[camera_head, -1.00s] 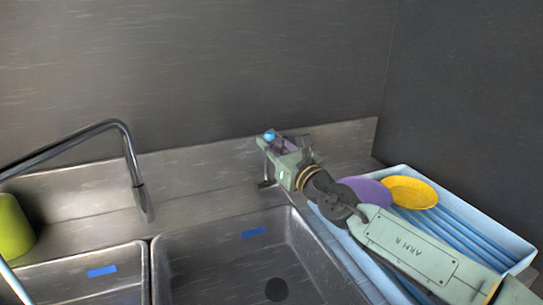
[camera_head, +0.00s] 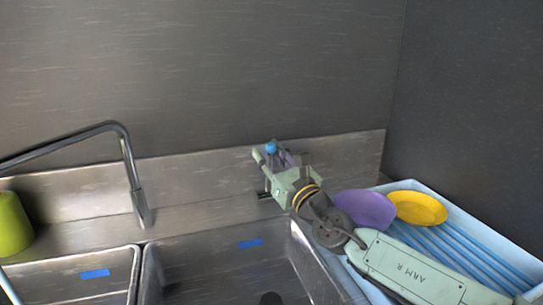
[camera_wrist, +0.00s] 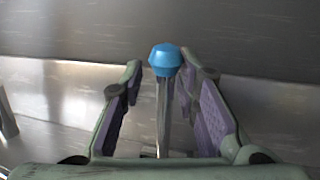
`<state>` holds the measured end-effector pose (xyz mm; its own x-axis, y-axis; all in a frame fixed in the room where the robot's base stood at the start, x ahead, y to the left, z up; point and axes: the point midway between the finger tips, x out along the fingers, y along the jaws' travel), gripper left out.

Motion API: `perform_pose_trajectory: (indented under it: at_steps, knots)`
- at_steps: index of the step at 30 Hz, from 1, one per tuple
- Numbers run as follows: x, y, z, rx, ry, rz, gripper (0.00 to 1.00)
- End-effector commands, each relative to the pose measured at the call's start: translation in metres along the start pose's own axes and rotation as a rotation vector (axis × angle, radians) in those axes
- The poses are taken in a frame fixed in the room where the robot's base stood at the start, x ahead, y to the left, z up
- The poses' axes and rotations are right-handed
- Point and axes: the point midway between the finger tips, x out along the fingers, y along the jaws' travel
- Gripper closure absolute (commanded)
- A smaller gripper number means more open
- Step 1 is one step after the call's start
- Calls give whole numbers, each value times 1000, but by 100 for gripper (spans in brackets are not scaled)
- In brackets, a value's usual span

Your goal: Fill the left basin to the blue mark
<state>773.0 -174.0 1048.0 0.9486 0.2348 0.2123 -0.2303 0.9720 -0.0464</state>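The left basin (camera_head: 60,292) is steel, partly in view at lower left, with a blue mark (camera_head: 95,273) on its back wall. I see no water in its visible part. A steel faucet (camera_head: 128,160) stands on the back ledge between the basins; its spout runs left out of view. A blue-topped knob (camera_head: 271,147) stands at the back right. In the wrist view the blue knob (camera_wrist: 165,58) sits on a thin metal stem between my fingers. My gripper (camera_head: 276,163) is open around the stem, with gaps on both sides (camera_wrist: 166,100).
The right basin (camera_head: 210,270) has its own blue mark (camera_head: 250,243) and a dark drain. A pale blue rack (camera_head: 480,215) at right holds a purple plate (camera_head: 365,209) and a yellow plate (camera_head: 418,208), beside my arm. A green container (camera_head: 12,225) stands at far left.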

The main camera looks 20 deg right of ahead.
Motion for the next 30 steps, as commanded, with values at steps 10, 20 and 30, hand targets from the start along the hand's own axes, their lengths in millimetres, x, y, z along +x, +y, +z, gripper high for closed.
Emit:
perform_pose_trajectory:
  at_steps: [10, 20, 30]
  knots:
    - [-1, -2, 0, 2, -1, -4, 67]
    - [-47, -2, 8, 3, -2, -6, 67]
    - [-113, -2, 23, 1, -3, -5, 67]
